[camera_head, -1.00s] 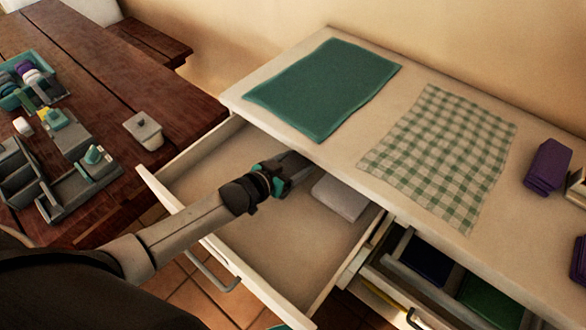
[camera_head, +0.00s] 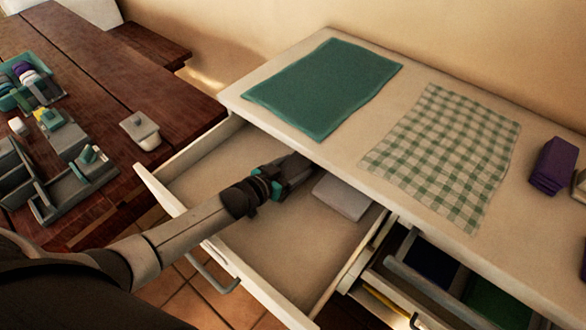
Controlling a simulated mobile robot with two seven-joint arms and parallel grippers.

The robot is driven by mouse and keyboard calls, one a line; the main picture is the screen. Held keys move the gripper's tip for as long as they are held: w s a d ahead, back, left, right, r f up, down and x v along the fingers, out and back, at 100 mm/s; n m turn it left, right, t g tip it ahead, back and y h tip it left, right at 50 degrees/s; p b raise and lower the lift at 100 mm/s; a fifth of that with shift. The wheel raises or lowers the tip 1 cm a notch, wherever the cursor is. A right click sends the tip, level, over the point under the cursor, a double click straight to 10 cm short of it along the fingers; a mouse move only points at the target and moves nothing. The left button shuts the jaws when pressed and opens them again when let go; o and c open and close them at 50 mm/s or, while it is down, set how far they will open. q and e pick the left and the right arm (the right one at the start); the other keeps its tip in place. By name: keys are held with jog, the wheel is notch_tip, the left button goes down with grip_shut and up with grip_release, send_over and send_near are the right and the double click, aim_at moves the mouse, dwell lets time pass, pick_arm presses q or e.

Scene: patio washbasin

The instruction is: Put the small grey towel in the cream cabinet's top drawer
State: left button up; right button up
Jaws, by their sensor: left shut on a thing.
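The cream cabinet's top drawer (camera_head: 215,165) is pulled open below the pale counter. My left gripper (camera_head: 303,165) reaches down into it, close to the counter's front edge. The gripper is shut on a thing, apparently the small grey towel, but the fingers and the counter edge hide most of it. A flat pale grey piece (camera_head: 342,197) lies on the drawer floor just right of the gripper. I cannot tell whether this piece is cloth or touches the gripper. My right gripper is not in view.
A green cloth (camera_head: 325,85) and a checked cloth (camera_head: 445,150) lie on the counter, with a purple block (camera_head: 553,165) at right. Another open drawer (camera_head: 430,290) with dividers is at lower right. A wooden table (camera_head: 95,95) with trays stands at left. The drawer's left part is clear.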

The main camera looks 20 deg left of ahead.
aim_at(286, 172)
pick_arm(q)
jog(key=shift+s+f, duration=0.45)
jog(key=shift+f, duration=0.35)
jog(key=o, duration=1.3)
jog(key=shift+s+f, duration=0.1)
jog(key=shift+f, duration=0.05)
jog(key=shift+r+p, duration=0.3)
jog(key=shift+r, duration=0.1)
jog(key=p+v, duration=0.1)
jog(key=v, duration=0.3)
jog(key=r+p+v, duration=0.1)
jog(key=v, duration=0.1)
jog(key=shift+a+r+p, duration=0.1)
jog(key=shift+p, duration=0.25)
jog(key=shift+s+a+r, duration=0.2)
jog(key=shift+s+r, duration=0.05)
jog(key=shift+s, duration=0.05)
